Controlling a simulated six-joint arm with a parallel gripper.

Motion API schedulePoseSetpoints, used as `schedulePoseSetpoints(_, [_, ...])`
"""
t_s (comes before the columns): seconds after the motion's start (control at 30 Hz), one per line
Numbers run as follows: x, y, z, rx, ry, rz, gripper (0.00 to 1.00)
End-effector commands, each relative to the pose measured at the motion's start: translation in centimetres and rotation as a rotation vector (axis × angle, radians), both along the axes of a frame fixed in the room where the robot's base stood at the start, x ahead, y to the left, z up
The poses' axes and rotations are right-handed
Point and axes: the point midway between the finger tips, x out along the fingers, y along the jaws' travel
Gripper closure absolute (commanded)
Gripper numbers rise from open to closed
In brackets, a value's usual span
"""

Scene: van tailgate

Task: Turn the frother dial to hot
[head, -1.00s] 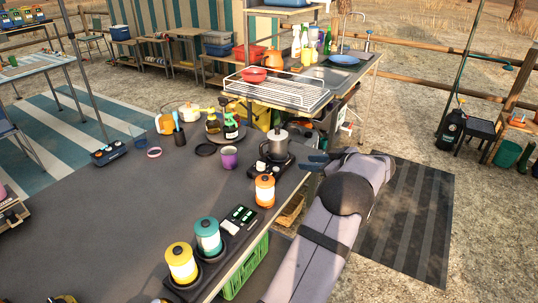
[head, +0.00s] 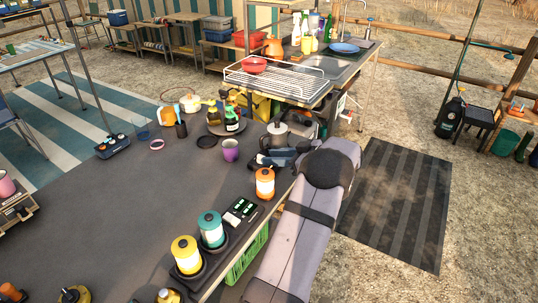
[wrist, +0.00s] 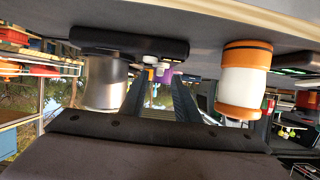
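The frother is a silver jug (head: 276,138) with a dark lid and handle on a black base, near the table's right edge. In the wrist view, which shows the scene upside down, the jug (wrist: 105,85) hangs from its black base (wrist: 130,44) at the left. Small pale knobs (wrist: 150,60) show by the base's end; which one is the dial, and its setting, I cannot tell. My gripper (head: 272,160) is low beside the base's front and covers part of it. In the wrist view its two dark fingers (wrist: 160,88) are apart with nothing between them.
An orange-and-white lantern (head: 265,183) stands close in front of my gripper. A purple mug (head: 230,150) stands left of the base. A black panel with green displays (head: 239,210) and teal and yellow lanterns lie nearer.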

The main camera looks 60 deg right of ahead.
Motion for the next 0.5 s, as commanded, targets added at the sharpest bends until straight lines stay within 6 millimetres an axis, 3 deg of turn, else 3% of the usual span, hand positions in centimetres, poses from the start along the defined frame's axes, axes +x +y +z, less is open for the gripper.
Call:
schedulePoseSetpoints(0.2, [1.8, 0.0, -0.6, 0.0, 0.0, 0.0, 0.71])
schedulePoseSetpoints(0.5, [2.0, 0.0, -0.8, -0.001, 0.0, -0.001, 0.71])
